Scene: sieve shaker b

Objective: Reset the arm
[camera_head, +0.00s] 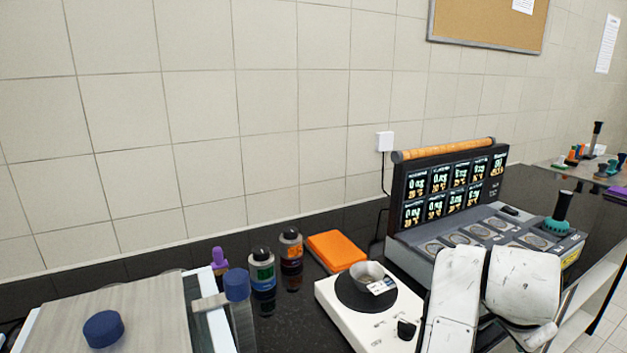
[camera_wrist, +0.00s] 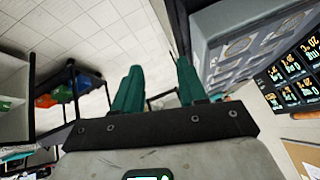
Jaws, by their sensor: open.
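My gripper (camera_wrist: 160,76) shows in the wrist view. Its two teal fingers stand apart with nothing between them, so it is open and empty. The wrist view is steeply turned, with the display device (camera_wrist: 292,75) at the right edge and the device's grey bed (camera_wrist: 235,50) just beyond the right finger. In the head view my white arm links rise at the lower right, in front of the display device (camera_head: 450,190).
A white hotplate-like unit (camera_head: 340,308) bearing a metal bowl (camera_head: 368,274) stands left of my arm. An orange block (camera_head: 336,251), two bottles (camera_head: 262,270) (camera_head: 291,248) and a teal, black-handled tool (camera_head: 556,226) are on or around the dark counter. A tiled wall closes the back.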

